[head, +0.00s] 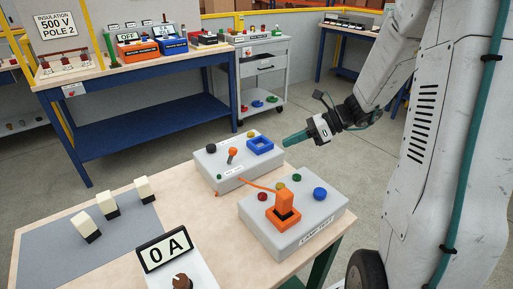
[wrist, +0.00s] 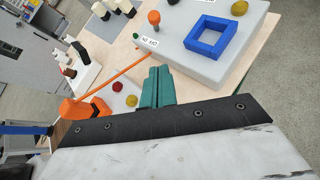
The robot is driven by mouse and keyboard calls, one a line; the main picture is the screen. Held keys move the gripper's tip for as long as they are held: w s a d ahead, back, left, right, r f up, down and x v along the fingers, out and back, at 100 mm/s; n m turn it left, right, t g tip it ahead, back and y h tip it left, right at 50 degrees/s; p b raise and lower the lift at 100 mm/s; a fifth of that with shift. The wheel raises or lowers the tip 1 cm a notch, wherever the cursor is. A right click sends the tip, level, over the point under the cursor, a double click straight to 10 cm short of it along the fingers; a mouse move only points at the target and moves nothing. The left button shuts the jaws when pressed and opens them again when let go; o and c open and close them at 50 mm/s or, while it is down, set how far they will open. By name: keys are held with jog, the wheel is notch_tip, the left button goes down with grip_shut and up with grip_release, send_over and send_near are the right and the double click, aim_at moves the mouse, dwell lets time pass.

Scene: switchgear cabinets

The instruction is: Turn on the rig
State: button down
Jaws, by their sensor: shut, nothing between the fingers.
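A grey box (head: 215,172) at the back of the wooden table carries an orange-tipped lever (head: 232,153), a blue square frame (head: 260,145), a black knob and a yellow knob. A nearer grey box (head: 290,240) holds an orange plug block (head: 285,205) in an orange socket, plus red, yellow, green and blue buttons. An orange cable (head: 258,186) runs between the two boxes. My gripper (head: 287,141) has teal fingers, shut and empty, just right of the blue frame. In the wrist view the fingers (wrist: 157,82) are together, with the blue frame (wrist: 210,36) beyond them.
A display reading "0 A" (head: 165,249) stands at the table's front. Several cream-and-black blocks (head: 107,204) stand on a grey mat at left.

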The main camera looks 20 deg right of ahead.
send_near(231, 156)
notch_tip(231, 156, down, 4)
jog(key=shift+w+a+r, duration=0.2)
jog(key=shift+w+a, duration=0.15)
jog(key=shift+a, duration=0.2)
jog(key=shift+w+a+r, duration=0.2)
jog(key=shift+w+a, duration=0.2)
jog(key=shift+a, duration=0.15)
jog(key=shift+w+a+r, duration=0.1)
jog(key=shift+w+a, duration=0.2)
jog(key=shift+a, duration=0.1)
jog(key=shift+r+h, duration=0.15)
jog(key=shift+h, duration=0.15)
